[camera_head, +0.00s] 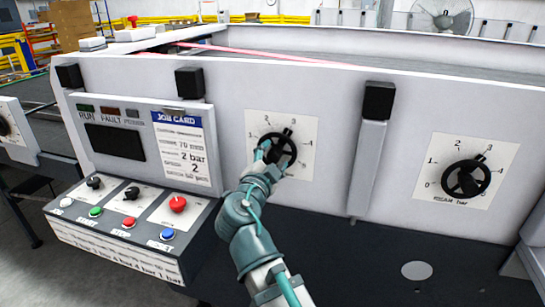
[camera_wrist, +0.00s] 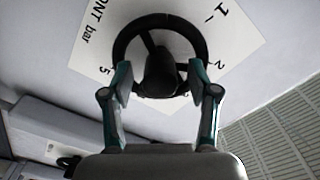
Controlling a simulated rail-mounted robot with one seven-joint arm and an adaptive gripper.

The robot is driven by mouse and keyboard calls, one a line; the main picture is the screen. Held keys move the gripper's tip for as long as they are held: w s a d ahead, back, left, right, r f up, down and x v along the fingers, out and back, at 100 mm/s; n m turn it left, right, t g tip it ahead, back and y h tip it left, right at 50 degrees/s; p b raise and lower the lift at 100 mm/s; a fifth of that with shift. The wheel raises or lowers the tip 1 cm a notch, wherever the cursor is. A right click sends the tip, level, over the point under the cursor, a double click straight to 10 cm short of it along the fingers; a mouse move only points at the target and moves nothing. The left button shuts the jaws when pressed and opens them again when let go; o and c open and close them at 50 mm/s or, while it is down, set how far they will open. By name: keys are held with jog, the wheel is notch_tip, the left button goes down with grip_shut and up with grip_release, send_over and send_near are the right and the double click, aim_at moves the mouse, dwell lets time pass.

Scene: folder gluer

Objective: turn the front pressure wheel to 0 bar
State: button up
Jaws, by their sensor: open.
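The front pressure wheel (camera_head: 284,143) is a black handwheel on a white scale plate (camera_head: 308,130) on the grey machine panel. Its knob points to the upper right, near the 3. In the wrist view the wheel (camera_wrist: 160,70) fills the upper middle, with "ONT bar" and the marks 1, 2 and 5 visible around it. My gripper (camera_head: 270,157) is at the wheel's lower left in the head view. In the wrist view my gripper (camera_wrist: 160,88) is open, one finger on each side of the hub, overlapping the lower rim. Whether the fingers touch the wheel is unclear.
A second wheel (camera_head: 466,178) on its own scale is to the right, beyond a black-capped post (camera_head: 370,150). A control box (camera_head: 130,220) with buttons and knobs projects at the lower left, below a job card (camera_head: 184,148) that reads 2 bar.

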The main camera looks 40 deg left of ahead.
grip_shut()
dwell(0.3)
